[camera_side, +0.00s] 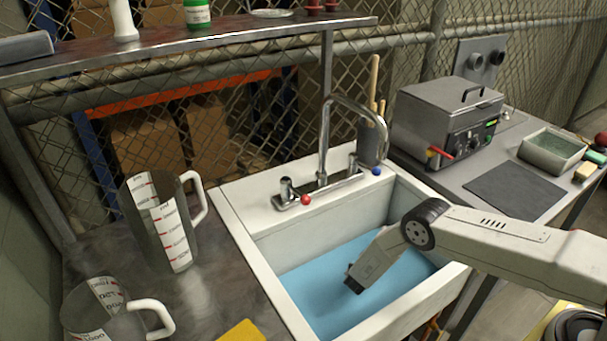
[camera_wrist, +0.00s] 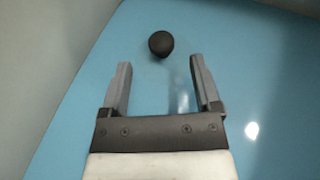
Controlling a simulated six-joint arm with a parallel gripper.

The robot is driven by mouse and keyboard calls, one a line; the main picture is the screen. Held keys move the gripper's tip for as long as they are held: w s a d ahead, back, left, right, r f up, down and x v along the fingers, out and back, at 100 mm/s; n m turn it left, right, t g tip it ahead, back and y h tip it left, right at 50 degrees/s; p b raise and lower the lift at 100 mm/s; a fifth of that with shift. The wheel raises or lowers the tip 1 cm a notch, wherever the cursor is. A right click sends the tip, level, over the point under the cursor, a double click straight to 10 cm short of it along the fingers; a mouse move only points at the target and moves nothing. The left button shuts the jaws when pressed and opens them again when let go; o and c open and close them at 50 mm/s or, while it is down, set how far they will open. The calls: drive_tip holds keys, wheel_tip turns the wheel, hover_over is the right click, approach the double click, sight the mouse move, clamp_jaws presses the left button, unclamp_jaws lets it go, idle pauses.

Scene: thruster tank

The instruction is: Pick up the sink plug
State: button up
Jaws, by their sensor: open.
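The sink plug (camera_wrist: 161,44) is a small round black object in the wrist view, seen through or on the blue bottom of the sink. It lies just beyond the fingertips, roughly centred between them. My gripper (camera_wrist: 157,75) is open, its two grey fingers apart with nothing between them. In the side view my gripper (camera_side: 353,284) points down into the sink, over the blue water (camera_side: 330,299). The plug does not show in the side view. I cannot tell how far the fingertips are above it.
The white sink (camera_side: 238,229) has walls close around my gripper. A tall faucet (camera_side: 326,130) rises at its back edge. Measuring jugs (camera_side: 170,222) stand on the left counter. A grey metal box (camera_side: 445,115) and a dark mat (camera_side: 514,191) are on the right.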

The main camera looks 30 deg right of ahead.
drive_tip(key=shift+x, duration=2.6)
clamp_jaws()
